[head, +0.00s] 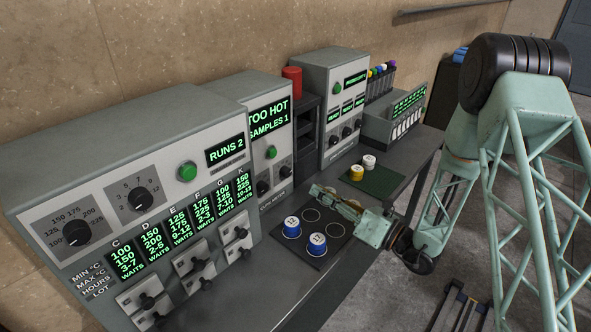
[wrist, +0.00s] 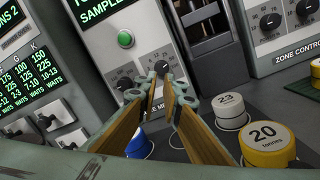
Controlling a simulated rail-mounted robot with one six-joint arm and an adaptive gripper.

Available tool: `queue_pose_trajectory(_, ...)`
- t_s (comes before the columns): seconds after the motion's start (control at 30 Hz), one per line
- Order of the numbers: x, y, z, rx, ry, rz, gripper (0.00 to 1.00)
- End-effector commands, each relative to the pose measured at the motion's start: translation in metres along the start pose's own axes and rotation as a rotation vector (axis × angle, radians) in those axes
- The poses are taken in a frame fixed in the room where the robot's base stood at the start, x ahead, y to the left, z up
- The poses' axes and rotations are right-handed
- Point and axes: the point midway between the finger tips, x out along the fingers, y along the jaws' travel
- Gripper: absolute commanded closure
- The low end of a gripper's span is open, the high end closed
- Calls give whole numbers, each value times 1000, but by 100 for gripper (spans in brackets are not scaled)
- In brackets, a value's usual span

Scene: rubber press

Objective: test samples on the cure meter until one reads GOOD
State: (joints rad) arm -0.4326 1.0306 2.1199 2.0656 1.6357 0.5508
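The cure meter (head: 262,125) is the grey unit in the middle of the row. Its display reads TOO HOT and SAMPLES 1, above a green button (head: 271,152) and two knobs. My gripper (head: 322,192) hangs before it over a dark board; in the wrist view its fingers (wrist: 172,84) stand apart with nothing visibly between them. Two blue-sided samples with white tops (head: 292,227) stand on the board's near part. A blue one (wrist: 138,146) shows partly behind a finger. A white sample marked 23 (wrist: 229,112) and a yellow one marked 20 (wrist: 267,146) stand right of the fingers.
A large panel (head: 205,172) reading RUNS 2, with knobs, lot table and switches, stands at left. A press with a red top (head: 292,78) and the zone control unit (head: 345,95) stand beyond the meter. A green mat (head: 383,182) holds a yellow and a white sample.

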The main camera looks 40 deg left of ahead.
Motion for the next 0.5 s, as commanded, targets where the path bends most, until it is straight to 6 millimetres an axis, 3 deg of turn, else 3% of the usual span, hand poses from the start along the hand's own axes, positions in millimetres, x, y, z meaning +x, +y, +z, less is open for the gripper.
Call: queue_pose_trajectory(0.5, -12, 59, 40, -306, 25, -23, 100)
